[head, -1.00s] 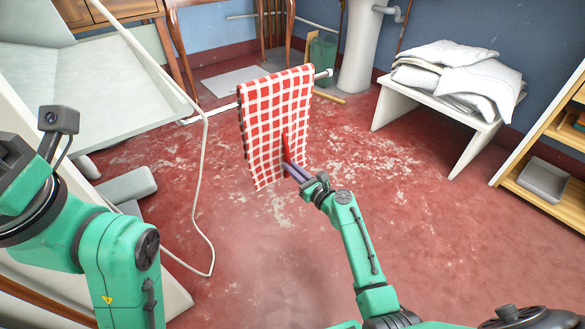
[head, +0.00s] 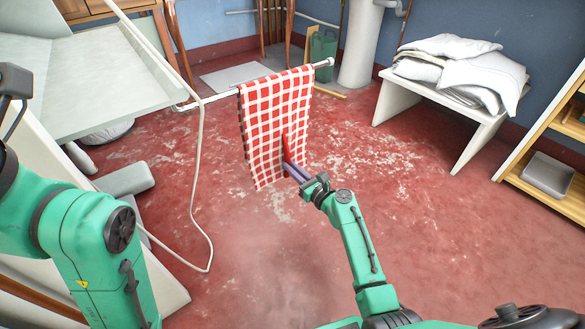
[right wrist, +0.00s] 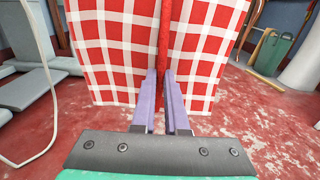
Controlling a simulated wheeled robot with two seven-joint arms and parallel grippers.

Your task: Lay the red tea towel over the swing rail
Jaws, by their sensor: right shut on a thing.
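The red-and-white checked tea towel (head: 270,120) hangs upright from the white swing rail (head: 213,98), with its upper edge along the rail. Bare rail shows on both sides of it. How far it reaches down the far side is hidden. My right gripper (head: 291,169) is shut on a pinched red fold low on the towel's near face. The right wrist view shows the fold between the purple fingers (right wrist: 160,76), with towel panels spreading to both sides (right wrist: 110,45). My left arm comes in at the left edge; its gripper is outside the picture.
A pale ironer (head: 110,85) stands at the left, with a white hose (head: 197,170) looping to the floor. A white bench (head: 440,112) with folded linen (head: 465,75) is at the right, beside a wooden shelf (head: 560,200). A green can (head: 322,50) stands behind. The middle red floor is clear.

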